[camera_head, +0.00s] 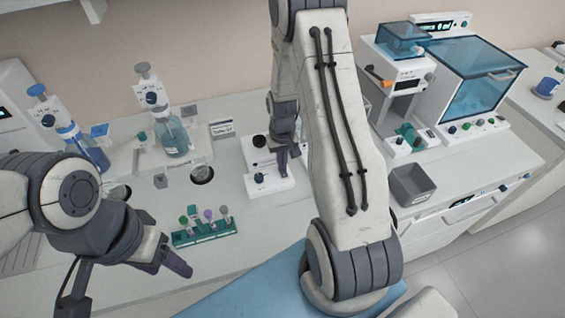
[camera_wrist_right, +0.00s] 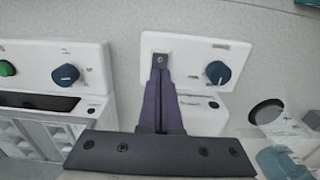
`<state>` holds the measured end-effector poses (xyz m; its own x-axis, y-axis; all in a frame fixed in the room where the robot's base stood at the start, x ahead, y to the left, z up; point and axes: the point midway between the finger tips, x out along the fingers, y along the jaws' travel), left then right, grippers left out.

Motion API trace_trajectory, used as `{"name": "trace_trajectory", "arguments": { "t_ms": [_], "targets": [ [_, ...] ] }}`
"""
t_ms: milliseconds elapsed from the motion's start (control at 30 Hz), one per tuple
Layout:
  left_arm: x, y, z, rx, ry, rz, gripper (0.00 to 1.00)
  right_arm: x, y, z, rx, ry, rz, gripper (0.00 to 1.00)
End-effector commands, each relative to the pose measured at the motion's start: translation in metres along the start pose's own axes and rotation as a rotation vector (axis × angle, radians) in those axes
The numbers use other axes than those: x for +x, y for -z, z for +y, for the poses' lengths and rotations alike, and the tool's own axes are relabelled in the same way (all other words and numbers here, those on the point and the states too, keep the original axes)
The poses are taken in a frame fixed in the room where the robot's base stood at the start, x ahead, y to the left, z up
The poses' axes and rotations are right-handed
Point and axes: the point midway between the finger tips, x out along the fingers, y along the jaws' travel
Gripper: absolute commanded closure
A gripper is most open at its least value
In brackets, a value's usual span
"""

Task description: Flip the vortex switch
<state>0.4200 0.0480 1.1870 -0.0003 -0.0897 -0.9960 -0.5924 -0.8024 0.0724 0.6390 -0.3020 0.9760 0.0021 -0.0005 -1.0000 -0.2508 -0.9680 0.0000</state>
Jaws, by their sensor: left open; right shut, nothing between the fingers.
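The vortex mixer (camera_head: 263,185) is a white box on the bench, with a blue knob and a dark round cup (camera_head: 258,141) on top. In the right wrist view its front panel (camera_wrist_right: 190,48) shows the blue knob (camera_wrist_right: 217,72) at right and a small grey switch (camera_wrist_right: 160,59) at left. My right gripper (camera_head: 283,163) is shut and empty, its purple fingertips (camera_wrist_right: 160,78) at the switch; whether they touch is unclear. The fingers partly cover the panel. My left gripper (camera_head: 178,264) is open and empty over the bench front, left of the mixer.
A green tube rack (camera_head: 205,236) with several capped tubes stands left of the mixer. Pump bottles (camera_head: 171,137) stand behind it. A grey bin (camera_head: 411,185) and a blue-lidded machine (camera_head: 480,80) are at right. A panel with a green button (camera_wrist_right: 7,68) is beside the mixer.

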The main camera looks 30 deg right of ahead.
Motion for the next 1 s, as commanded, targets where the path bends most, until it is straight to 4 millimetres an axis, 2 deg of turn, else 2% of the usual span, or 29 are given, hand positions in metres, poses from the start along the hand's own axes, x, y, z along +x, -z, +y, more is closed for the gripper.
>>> {"name": "trace_trajectory", "arguments": {
  "t_ms": [200, 467, 833, 1000],
  "targets": [
    [0.008, 0.0, -0.001, 0.0, 0.0, 0.0, 0.41, 0.008, 0.001, 0.001, 0.0, 0.0, -0.001, 1.0],
    [0.004, 0.0, 0.0, 0.0, 0.0, 0.0, 0.41, 0.005, -0.001, 0.001, 0.001, 0.0, -0.002, 1.0],
    [0.001, 0.0, 0.0, 0.0, 0.0, 0.0, 0.41, 0.003, -0.017, 0.0, 0.001, 0.001, -0.01, 1.0],
    [0.001, 0.0, 0.0, 0.0, 0.0, 0.0, 0.41, 0.002, -0.018, 0.0, 0.0, 0.001, -0.009, 1.0]
  ]
}}
